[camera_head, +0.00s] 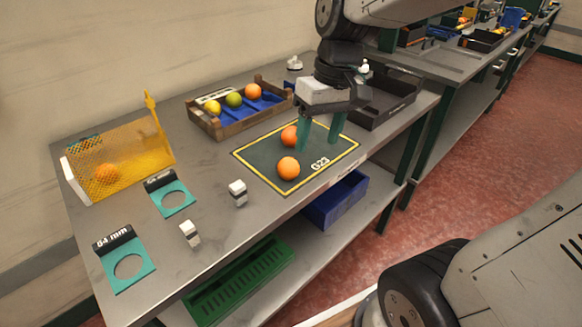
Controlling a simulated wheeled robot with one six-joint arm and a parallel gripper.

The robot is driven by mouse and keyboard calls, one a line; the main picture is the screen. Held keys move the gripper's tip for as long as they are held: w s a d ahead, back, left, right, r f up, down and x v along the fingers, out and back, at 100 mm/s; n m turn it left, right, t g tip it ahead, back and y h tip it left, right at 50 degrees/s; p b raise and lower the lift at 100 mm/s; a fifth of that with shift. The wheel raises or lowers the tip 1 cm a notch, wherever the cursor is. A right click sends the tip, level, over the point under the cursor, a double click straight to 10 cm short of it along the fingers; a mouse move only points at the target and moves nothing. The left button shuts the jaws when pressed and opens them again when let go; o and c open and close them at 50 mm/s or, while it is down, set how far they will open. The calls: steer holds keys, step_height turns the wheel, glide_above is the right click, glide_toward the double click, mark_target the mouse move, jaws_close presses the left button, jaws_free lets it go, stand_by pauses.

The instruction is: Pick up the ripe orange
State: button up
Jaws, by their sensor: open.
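Two oranges lie on the dark mat (258,164) with a yellow border. The nearer orange (288,168) is lighter orange and fully in view. The farther orange (289,136) is redder and partly hidden by a finger of my gripper. My gripper (320,146) points down over the right half of the mat, its two green fingers apart with nothing between them. The left finger is just right of the redder orange; I cannot tell whether they touch. Which orange counts as ripe is not marked.
A wooden crate (222,131) with several fruits stands behind the mat. A black tray (385,115) is at right. A yellow mesh bin (135,146) holding an orange, two teal ring plates (172,197) and small white-and-black blocks (238,193) are at left.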

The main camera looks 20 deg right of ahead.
steer(key=y, duration=0.1)
glide_above(289, 159)
steer(key=d, duration=0.3)
steer(key=d+x, duration=0.1)
steer(key=x, duration=0.5)
steer(key=shift+g, duration=0.3)
steer(key=x, duration=0.8)
steer(key=shift+w+a, duration=0.25)
steer(key=shift+a, duration=0.05)
steer(key=shift+c, duration=0.3)
steer(key=c, duration=0.7)
